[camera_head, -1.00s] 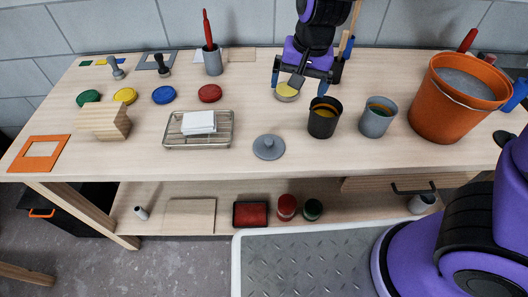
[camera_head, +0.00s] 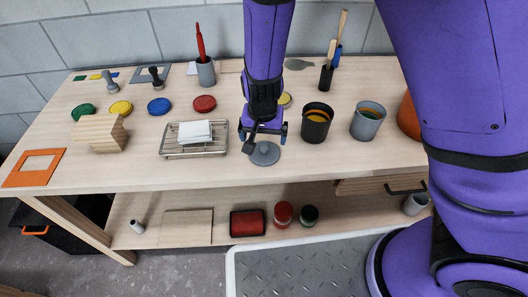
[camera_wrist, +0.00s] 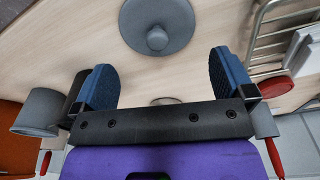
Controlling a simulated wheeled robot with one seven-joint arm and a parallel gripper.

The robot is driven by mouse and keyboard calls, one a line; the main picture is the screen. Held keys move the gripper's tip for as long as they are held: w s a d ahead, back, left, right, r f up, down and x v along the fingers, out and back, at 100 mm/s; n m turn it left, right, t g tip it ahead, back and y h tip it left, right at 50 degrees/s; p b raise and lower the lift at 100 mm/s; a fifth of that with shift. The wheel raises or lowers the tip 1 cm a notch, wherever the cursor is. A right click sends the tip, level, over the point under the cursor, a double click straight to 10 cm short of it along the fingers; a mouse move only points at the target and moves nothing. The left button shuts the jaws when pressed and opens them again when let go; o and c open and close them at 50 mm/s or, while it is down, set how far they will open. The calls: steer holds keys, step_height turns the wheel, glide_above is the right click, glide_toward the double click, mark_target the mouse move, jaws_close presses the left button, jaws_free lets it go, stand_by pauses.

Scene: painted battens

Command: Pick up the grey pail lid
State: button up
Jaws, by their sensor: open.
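The grey pail lid (camera_head: 264,154) lies flat on the bench near its front edge, a round disc with a knob on top. It also shows at the top of the wrist view (camera_wrist: 157,22), ahead of the fingers and centred between them. My gripper (camera_head: 263,134) is just behind and above the lid in the head view. In the wrist view my gripper (camera_wrist: 160,85) has its two blue fingers wide apart with nothing between them. The lid appears apart from the fingers.
A wire rack (camera_head: 193,150) with white cloths stands close to the left of the lid. A black pot (camera_head: 316,124) and a grey pail (camera_head: 367,122) stand to the right. Bare bench lies in front of the lid. Coloured discs (camera_head: 204,103) sit farther back.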

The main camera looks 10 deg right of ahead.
mark_target(264, 147)
steer(key=shift+w+d+f, duration=0.1)
steer(key=shift+f, duration=2.5)
steer(key=shift+c, duration=0.5)
steer(key=c, duration=0.4)
steer(key=shift+r, duration=0.1)
